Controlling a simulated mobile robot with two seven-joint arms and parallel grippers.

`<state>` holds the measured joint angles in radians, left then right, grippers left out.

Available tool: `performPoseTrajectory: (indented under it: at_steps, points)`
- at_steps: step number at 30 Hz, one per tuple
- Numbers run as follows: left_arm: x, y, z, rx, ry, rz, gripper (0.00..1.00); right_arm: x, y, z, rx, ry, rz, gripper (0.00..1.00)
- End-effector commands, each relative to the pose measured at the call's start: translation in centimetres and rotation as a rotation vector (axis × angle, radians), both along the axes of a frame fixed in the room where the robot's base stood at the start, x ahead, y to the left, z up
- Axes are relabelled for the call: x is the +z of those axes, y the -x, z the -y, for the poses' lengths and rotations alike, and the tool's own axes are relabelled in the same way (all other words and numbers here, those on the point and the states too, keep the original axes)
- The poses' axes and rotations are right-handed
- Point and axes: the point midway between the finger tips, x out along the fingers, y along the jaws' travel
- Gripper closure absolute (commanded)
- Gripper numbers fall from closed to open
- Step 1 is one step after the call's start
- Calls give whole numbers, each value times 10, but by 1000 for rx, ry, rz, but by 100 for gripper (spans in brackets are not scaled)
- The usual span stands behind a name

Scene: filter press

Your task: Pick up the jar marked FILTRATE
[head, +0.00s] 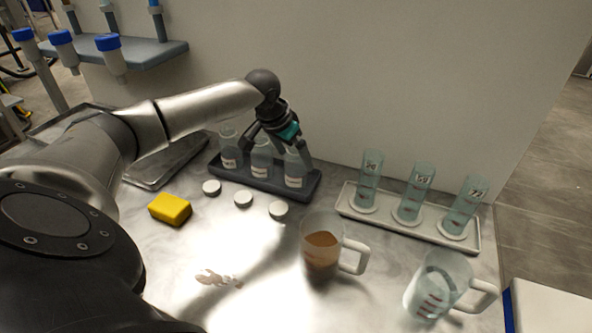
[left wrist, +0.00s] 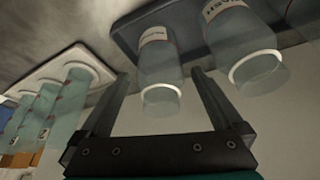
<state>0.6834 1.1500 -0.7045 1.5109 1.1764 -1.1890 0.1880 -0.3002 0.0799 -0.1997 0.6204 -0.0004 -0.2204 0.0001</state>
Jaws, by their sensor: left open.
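Three clear jars with white labels stand in a dark rack (head: 257,187): a left jar (head: 229,152), a middle jar (head: 262,163) and a right jar (head: 294,168). The labels are too small or cut off to read surely, so I cannot tell which says FILTRATE. My left gripper (head: 276,144) is open above the rack's right half. In the left wrist view, its fingers (left wrist: 160,75) point toward the right jar (left wrist: 160,60), which shows between them. The middle jar (left wrist: 245,50) is just right of the fingers. My right gripper is not in view.
Three round white lids (head: 243,199) and a yellow sponge (head: 170,209) lie in front of the rack. A jug of brown liquid (head: 321,250) and a clear jug (head: 436,283) stand nearer. A tray (head: 390,222) of three cylinders is at right. A wall rises behind.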

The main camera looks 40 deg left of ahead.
Motion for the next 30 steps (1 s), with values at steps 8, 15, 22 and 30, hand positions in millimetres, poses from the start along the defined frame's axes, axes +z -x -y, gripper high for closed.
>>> performPoseTrajectory:
  at_steps: [8, 15, 22, 30]
  points:
    - [-25, -10, 0, -1, -1, 1, 0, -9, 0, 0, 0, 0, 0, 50]
    - [-24, -10, 0, -1, -1, 1, 7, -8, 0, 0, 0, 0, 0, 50]
    - [-24, -9, 0, -1, -1, 1, 33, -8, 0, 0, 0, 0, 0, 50]
    - [-24, -9, 0, -1, -1, 1, 63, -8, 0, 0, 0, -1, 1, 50]
